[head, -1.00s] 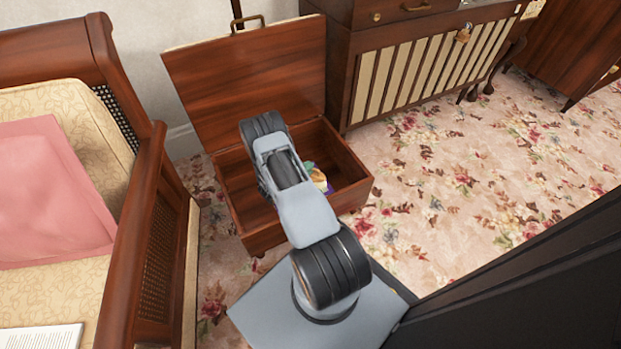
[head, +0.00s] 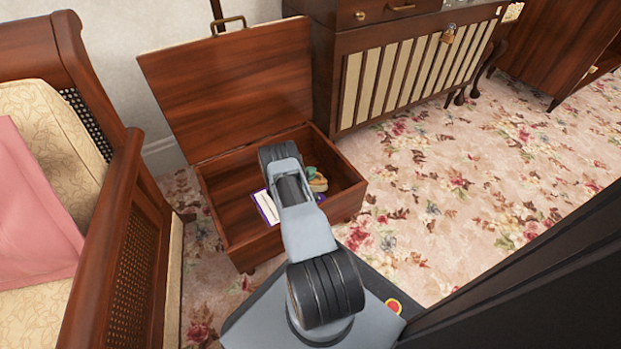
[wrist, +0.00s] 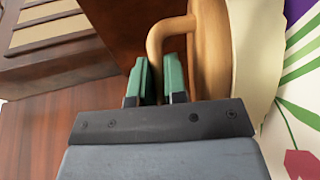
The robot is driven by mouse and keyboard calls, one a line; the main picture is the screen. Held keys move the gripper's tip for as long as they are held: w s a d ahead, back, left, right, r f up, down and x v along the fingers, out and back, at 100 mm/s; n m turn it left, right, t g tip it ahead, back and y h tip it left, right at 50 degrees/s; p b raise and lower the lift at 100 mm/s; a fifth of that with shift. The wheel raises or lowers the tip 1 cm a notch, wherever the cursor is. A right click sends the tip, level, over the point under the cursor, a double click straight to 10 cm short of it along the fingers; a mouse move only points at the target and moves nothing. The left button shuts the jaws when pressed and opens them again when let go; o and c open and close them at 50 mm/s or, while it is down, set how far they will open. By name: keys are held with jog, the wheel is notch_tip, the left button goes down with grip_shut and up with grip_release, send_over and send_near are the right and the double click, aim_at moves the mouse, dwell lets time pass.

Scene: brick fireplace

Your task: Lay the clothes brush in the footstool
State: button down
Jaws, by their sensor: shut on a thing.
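The footstool (head: 346,203) is an open wooden box with its lid (head: 228,88) raised at the back. My gripper (wrist: 160,78) has green fingers, closed around the curved wooden handle of the clothes brush (wrist: 212,60). The brush's tan body and pale bristle side lie right of the fingers in the wrist view. In the head view the brush (head: 319,183) and the green fingertips (head: 310,172) show over the right part of the box opening, partly hidden by my arm. I cannot tell whether the brush touches the box floor.
A flat white and purple item (head: 265,207) lies in the box, partly behind my arm. A cane-sided armchair (head: 128,240) stands close on the left. A slatted cabinet (head: 410,72) stands behind right. Flowered carpet (head: 470,190) is clear to the right.

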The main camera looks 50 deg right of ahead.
jog(key=shift+f, duration=0.85)
jog(key=c, duration=1.1)
grip_release()
jog(key=shift+f, duration=0.15)
jog(key=shift+c, duration=0.2)
jog(key=shift+s, duration=0.1)
jog(key=shift+a, duration=0.1)
jog(key=a+r+p, duration=0.3)
jog(key=a+p, duration=0.1)
jog(key=a, duration=0.8)
jog(key=a+r+m+g+y, duration=0.2)
jog(key=a+r+y, duration=0.1)
jog(key=r, duration=0.8)
jog(key=a+r+m+g+y, duration=0.15)
jog(key=a+r, duration=0.25)
jog(key=r, duration=0.7)
jog(key=s+a+r+n+t+y, duration=0.1)
jog(key=s+a+r+t+y, duration=0.2)
jog(key=a, duration=0.7)
jog(key=s+a+r+n+t+y, duration=0.1)
jog(key=s+a+r+t+y, duration=0.2)
jog(key=s+a+r+y, duration=0.5)
notch_tip(320, 180, up, 5)
jog(key=s+a, duration=0.2)
jog(key=s, duration=0.1)
jog(key=shift+a+r, duration=0.15)
jog(key=shift+a, duration=0.1)
